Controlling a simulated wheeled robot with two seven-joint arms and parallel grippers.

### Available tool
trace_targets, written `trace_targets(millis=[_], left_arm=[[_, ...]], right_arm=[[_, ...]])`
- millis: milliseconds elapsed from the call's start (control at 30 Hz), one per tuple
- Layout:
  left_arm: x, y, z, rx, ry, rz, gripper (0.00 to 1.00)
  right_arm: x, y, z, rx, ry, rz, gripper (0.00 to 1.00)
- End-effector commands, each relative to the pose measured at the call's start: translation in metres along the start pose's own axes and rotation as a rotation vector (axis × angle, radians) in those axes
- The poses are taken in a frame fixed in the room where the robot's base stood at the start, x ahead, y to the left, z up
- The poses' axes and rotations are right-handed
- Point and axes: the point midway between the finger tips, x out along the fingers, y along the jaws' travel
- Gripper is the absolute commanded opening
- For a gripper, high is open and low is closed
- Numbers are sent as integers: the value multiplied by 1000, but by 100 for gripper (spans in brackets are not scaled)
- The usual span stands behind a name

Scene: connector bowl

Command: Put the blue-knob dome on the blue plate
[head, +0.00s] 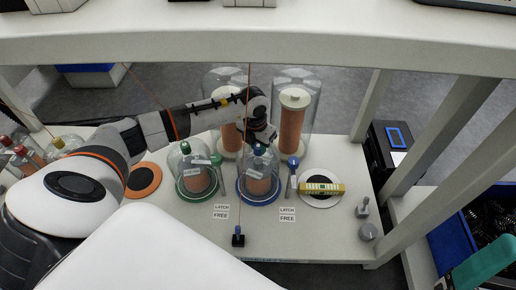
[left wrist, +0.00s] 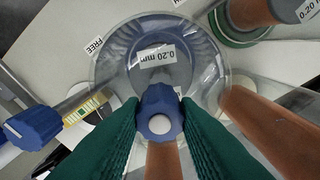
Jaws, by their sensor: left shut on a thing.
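The clear blue-knob dome (head: 263,166) is over the blue plate (head: 258,201), with a copper-coloured piece inside. In the left wrist view, the dome's blue knob (left wrist: 160,112) is between the green fingertips of my left gripper (left wrist: 160,125), which is shut on it. The left gripper (head: 262,140) is directly above the dome in the head view. The blue plate (left wrist: 160,28) shows through the clear dome wall. I cannot tell whether the dome's rim touches the plate.
A green-knob dome (head: 195,168) stands close on the left. Two tall clear covers (head: 295,115) with copper columns stand behind. A blue-topped latch post (head: 293,163) and a white disc (head: 320,201) with a gauge are at the right.

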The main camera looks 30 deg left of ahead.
Motion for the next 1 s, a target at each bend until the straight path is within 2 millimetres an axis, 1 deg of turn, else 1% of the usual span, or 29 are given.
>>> trace_targets(millis=[33,267,367,400,467,500,533,833,933,1000], left_arm=[[6,0,0,-1,1,-1,0],[5,0,0,-1,2,-1,0],[8,0,0,-1,1,-1,0],[9,0,1,-1,0,-1,30],[8,0,1,-1,0,-1,39],[8,0,1,-1,0,-1,46],[8,0,1,-1,0,-1,50],[6,0,1,-1,0,-1,50],[-3,0,0,0,2,-1,50],[-14,0,-1,0,3,0,50]], right_arm=[[-4,0,-1,0,0,0,100],[-2,0,-1,0,1,0,100],[-4,0,-1,0,2,0,100],[-4,0,-2,0,1,1,100],[-2,0,-1,0,-2,2,100],[-1,0,-1,0,-5,3,100],[-1,0,-1,0,-6,3,100],[1,0,-1,-1,-10,4,100],[4,0,1,0,-6,2,100],[10,0,2,0,-4,1,100]])
